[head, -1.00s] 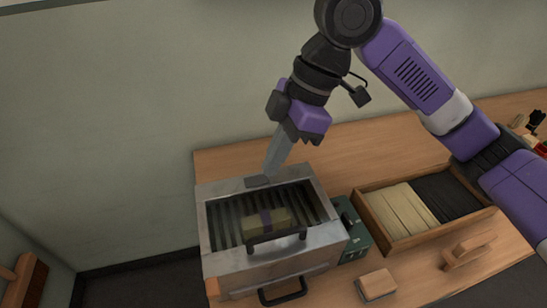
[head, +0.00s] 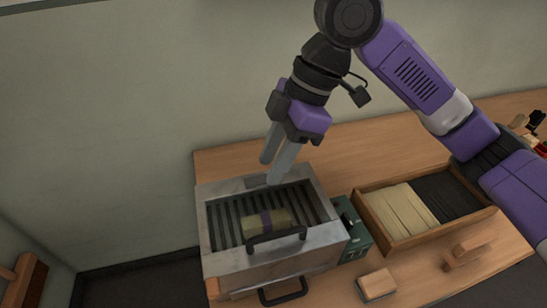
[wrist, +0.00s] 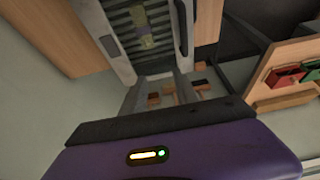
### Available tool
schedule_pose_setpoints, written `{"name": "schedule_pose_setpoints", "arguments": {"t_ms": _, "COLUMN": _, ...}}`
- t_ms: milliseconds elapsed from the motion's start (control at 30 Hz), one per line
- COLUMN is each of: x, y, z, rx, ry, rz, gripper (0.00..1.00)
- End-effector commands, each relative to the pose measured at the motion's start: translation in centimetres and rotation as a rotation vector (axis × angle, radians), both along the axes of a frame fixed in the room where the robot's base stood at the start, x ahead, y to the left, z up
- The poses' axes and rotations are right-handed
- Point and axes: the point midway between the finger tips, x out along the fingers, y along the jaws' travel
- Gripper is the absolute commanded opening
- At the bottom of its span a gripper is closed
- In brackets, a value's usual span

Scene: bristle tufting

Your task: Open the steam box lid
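The steam box (head: 225,263) is a grey metal box on the bench, also at the top of the wrist view (wrist: 105,40). Its top shows dark slats and a pale bundle with a purple band (head: 266,222). I cannot tell whether these show through a window in the lid or through an open top. A black bar handle (head: 276,238) runs along the front of the top, and a second black handle (head: 283,293) is low on the front. My gripper (head: 270,170) is open and empty, pointing down above the box's back rim, away from both handles.
A green box (head: 352,232) stands close to the right side of the steam box. Beyond it is a wooden tray (head: 410,240) of pale and dark bristles. A wooden block (head: 377,284) lies in front. The bench (head: 345,150) behind is clear.

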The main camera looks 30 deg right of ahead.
Motion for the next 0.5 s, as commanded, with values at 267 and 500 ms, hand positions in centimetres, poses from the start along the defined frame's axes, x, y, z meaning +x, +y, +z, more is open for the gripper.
{"name": "schedule_pose_setpoints", "arguments": {"t_ms": 267, "x": -0.2, "y": -0.9, "z": 2.4, "rx": -0.001, "ry": -0.003, "rz": -0.001, "gripper": 0.36}}
{"name": "schedule_pose_setpoints", "arguments": {"t_ms": 500, "x": -0.6, "y": -2.3, "z": 5.8, "rx": -0.002, "ry": -0.001, "rz": -0.001, "gripper": 0.36}}
